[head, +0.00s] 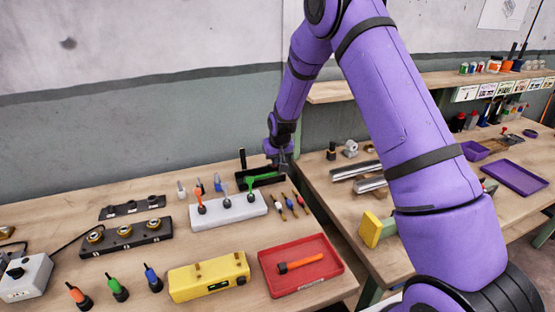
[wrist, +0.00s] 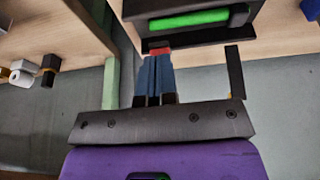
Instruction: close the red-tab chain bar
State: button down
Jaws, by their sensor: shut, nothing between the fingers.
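A black box (head: 270,182) stands at the back right of the near bench. In the wrist view the black box (wrist: 185,8) holds a bright green rod (wrist: 188,19). A thin black bar (head: 242,159) stands upright at the box's left end; it also shows in the wrist view (wrist: 234,72), at the right. My gripper (head: 283,163) is above the box's right part, shut and empty. In the wrist view my gripper's fingertips (wrist: 158,59) are close to a small red patch (wrist: 160,50) at the box's edge. I cannot tell whether they touch, or whether the patch belongs to the bar.
A white block (head: 228,211) with upright tools stands in front of the box, with several small drivers beside it. A red tray (head: 300,266) and a yellow case (head: 208,276) lie nearer. A second bench (head: 345,230) is at the right. The wall is close behind.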

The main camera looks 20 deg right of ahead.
aim_at(276, 177)
jog(key=shift+s+f, duration=0.45)
jog(key=shift+f, duration=0.15)
jog(key=shift+s+f, duration=0.35)
jog(key=shift+f, duration=0.2)
jog(key=shift+s+f, duration=0.3)
jog(key=shift+f, duration=0.2)
jog(key=shift+w+r, duration=0.1)
jog(key=shift+w, duration=0.1)
jog(key=shift+w+r, duration=0.25)
jog(key=shift+w, duration=0.3)
jog(key=shift+r, duration=0.3)
jog(key=s+f+v, duration=0.1)
jog(key=s+v, duration=0.2)
jog(key=v, duration=0.9)
jog(key=shift+r, duration=0.2)
